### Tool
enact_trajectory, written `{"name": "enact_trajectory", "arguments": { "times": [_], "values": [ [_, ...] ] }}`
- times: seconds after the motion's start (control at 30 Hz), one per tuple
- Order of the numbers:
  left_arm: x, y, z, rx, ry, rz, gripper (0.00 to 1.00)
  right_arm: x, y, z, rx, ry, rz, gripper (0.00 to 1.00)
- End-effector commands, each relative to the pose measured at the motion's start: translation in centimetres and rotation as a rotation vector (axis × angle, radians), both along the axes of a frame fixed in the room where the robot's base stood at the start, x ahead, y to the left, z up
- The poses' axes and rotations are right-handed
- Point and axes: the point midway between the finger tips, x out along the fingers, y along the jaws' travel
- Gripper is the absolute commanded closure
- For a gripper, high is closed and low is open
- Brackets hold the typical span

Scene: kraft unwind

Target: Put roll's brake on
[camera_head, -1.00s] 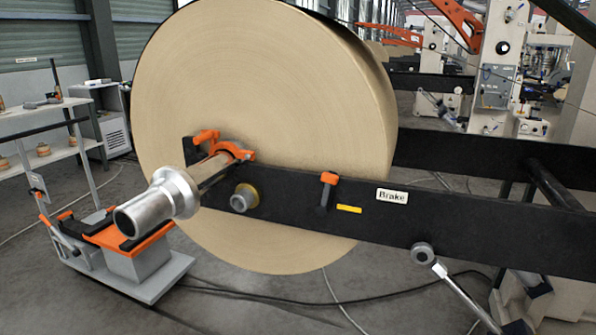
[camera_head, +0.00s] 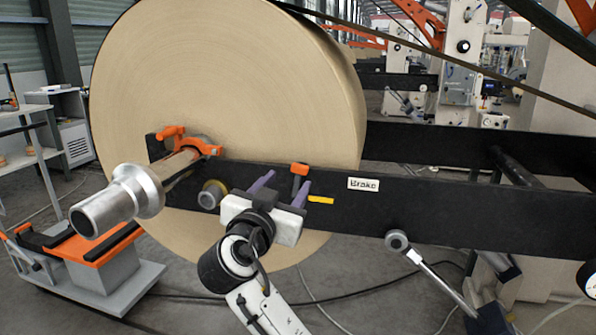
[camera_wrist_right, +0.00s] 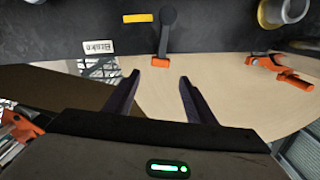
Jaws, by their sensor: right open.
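The brake lever, with an orange knob (camera_head: 299,169) at its upper end, stands upright on the black beam (camera_head: 440,205) left of the Brake label (camera_head: 363,184). In the right wrist view the lever shows its dark arm (camera_wrist_right: 167,30) and orange end. My right gripper (camera_head: 286,186) is open in front of the beam, its two purple fingers pointing at it. In the right wrist view the gripper (camera_wrist_right: 158,82) has the orange end just beyond its fingertips, lined up with the gap. In the head view, the gripper hides the lever's lower part. My left gripper is out of view.
The large paper roll (camera_head: 220,90) sits behind the beam on a metal shaft (camera_head: 130,200) with an orange clamp (camera_head: 200,143). A yellow mark (camera_head: 321,200) is right of the lever. An orange-topped cart (camera_head: 95,250) stands at lower left.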

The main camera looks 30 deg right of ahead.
Motion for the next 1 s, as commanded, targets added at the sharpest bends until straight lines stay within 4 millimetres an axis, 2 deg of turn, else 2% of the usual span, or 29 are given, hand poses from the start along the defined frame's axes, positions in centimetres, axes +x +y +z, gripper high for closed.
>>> {"name": "enact_trajectory", "arguments": {
  "times": [0.2, 0.43, 0.6, 0.87, 1.0],
  "values": [
    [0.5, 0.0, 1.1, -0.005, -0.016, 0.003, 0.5, 2.6, -3.3, 0.3, -0.005, 0.002, -0.003, 0.5],
    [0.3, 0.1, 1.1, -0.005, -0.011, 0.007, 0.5, 5.0, -5.9, 0.1, -0.004, 0.003, 0.0, 0.5],
    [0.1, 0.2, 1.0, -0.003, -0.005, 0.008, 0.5, 5.7, -6.7, 0.0, -0.002, 0.003, 0.003, 0.5],
    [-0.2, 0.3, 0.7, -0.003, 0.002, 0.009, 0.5, 5.8, -6.8, 0.0, -0.002, 0.003, 0.003, 0.5],
    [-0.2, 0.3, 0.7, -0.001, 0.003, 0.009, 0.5, 5.8, -6.8, 0.0, -0.002, 0.003, 0.003, 0.7]
  ]
}}
